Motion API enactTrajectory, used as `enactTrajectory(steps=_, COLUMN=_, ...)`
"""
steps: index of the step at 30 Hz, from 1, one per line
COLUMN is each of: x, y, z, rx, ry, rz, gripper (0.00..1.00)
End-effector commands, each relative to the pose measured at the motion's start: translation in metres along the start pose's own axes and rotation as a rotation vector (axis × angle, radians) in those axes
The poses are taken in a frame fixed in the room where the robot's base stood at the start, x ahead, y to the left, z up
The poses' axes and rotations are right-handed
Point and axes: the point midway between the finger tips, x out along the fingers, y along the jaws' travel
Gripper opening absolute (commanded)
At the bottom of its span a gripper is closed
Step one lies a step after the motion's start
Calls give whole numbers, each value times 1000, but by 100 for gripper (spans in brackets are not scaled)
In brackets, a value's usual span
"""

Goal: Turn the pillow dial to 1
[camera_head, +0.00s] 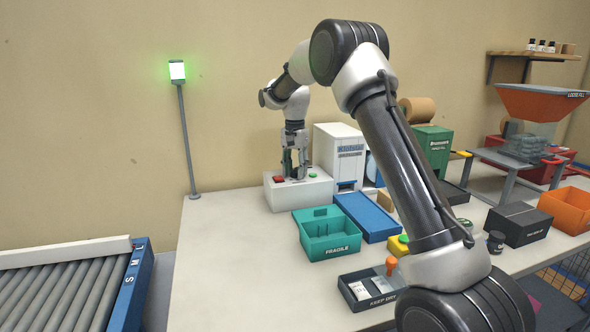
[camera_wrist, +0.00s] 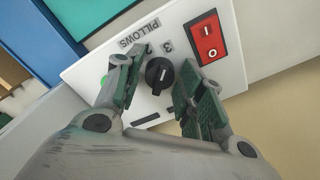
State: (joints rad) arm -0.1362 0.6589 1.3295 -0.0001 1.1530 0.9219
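The pillow dial (camera_wrist: 159,76) is a round black knob with a light pointer mark, on a white panel (camera_wrist: 236,72) labelled PILLOWS. Which figure the pointer meets I cannot tell. My gripper (camera_wrist: 167,63) is open, with one green-padded finger on each side of the dial and visible gaps between. In the head view my gripper (camera_head: 295,173) points down over the white control box (camera_head: 298,197); the dial is hidden there.
A red rocker switch (camera_wrist: 208,38) sits on the same panel near the right finger. In the head view, a white machine (camera_head: 335,150) stands just behind the box. A teal FRAGILE bin (camera_head: 327,238) and a blue tray (camera_head: 367,217) are in front. The table's left part is clear.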

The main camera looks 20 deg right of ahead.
Motion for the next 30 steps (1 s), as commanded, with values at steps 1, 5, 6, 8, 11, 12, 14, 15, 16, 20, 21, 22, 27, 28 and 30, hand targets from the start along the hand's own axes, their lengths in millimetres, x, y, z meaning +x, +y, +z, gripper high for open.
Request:
enactTrajectory(steps=1, x=0, y=0, z=0, rx=0, ry=0, rz=0, gripper=39)
enactTrajectory(steps=5, x=0, y=0, z=0, rx=0, ry=0, rz=0, gripper=20)
enactTrajectory(steps=6, x=0, y=0, z=0, rx=0, ry=0, rz=0, gripper=13)
enactTrajectory(steps=8, x=0, y=0, z=0, rx=0, ry=0, rz=0, gripper=4)
enactTrajectory(steps=11, x=0, y=0, z=0, rx=-1, ry=0, rz=0, gripper=4)
enactTrajectory(steps=12, x=-1, y=0, z=0, rx=-2, ry=0, rz=0, gripper=4)
enactTrajectory(steps=14, x=-1, y=0, z=0, rx=-7, ry=0, rz=0, gripper=4)
enactTrajectory(steps=15, x=-1, y=0, z=0, rx=-13, ry=0, rz=0, gripper=4)
enactTrajectory(steps=16, x=-1, y=0, z=0, rx=-20, ry=0, rz=0, gripper=4)
enactTrajectory(steps=20, x=-1, y=0, z=0, rx=-63, ry=0, rz=0, gripper=4)
enactTrajectory(steps=21, x=-1, y=0, z=0, rx=-83, ry=0, rz=0, gripper=4)
enactTrajectory(steps=22, x=-1, y=0, z=0, rx=-100, ry=0, rz=-1, gripper=4)
enactTrajectory(steps=27, x=-1, y=0, z=0, rx=-225, ry=1, rz=-1, gripper=4)
enactTrajectory(steps=28, x=-1, y=0, z=0, rx=-252, ry=1, rz=-1, gripper=4)
enactTrajectory(steps=30, x=-1, y=0, z=0, rx=-316, ry=1, rz=-1, gripper=4)
